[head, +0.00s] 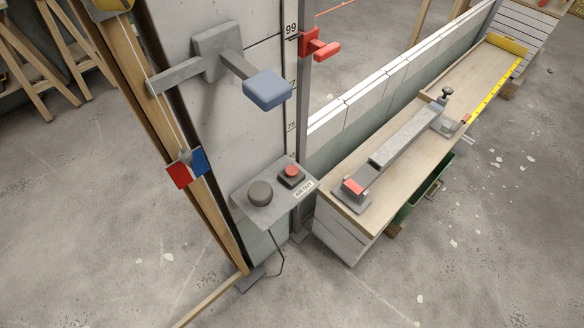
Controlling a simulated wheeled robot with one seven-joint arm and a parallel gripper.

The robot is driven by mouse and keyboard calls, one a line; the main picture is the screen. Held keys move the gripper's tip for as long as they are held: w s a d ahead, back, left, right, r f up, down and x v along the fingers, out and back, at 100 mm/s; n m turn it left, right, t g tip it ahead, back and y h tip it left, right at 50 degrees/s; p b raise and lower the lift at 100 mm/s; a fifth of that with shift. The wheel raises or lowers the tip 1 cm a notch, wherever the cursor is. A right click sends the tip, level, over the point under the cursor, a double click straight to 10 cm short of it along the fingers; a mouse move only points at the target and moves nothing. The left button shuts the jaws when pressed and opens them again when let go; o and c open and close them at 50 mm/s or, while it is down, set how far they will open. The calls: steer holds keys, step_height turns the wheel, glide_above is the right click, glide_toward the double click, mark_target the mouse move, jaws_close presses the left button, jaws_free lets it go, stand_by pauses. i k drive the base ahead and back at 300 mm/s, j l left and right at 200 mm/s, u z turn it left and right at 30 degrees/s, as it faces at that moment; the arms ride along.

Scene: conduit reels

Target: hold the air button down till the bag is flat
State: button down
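A red air button (291,171) sits on a dark square base on a small grey shelf box (272,213). A white label (304,188) beside it appears to read "AIR OUT". A round dark knob (260,193) stands on the same box, to the left of the button. Nothing is touching the button. I cannot make out a bag for certain in this view. My gripper is not in view.
A blue-padded grey arm (267,90) juts out above the box, and a red handle (320,46) is on the post behind. A wooden bench (377,203) with a grey lever tool (405,140) stands right. A dark cable hangs below the box. Foreground floor is mostly clear.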

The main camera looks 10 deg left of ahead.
mark_target(291, 170)
steer(key=i+l, duration=0.6)
steer(key=i+l+u, duration=0.15)
steer(key=u, duration=2.05)
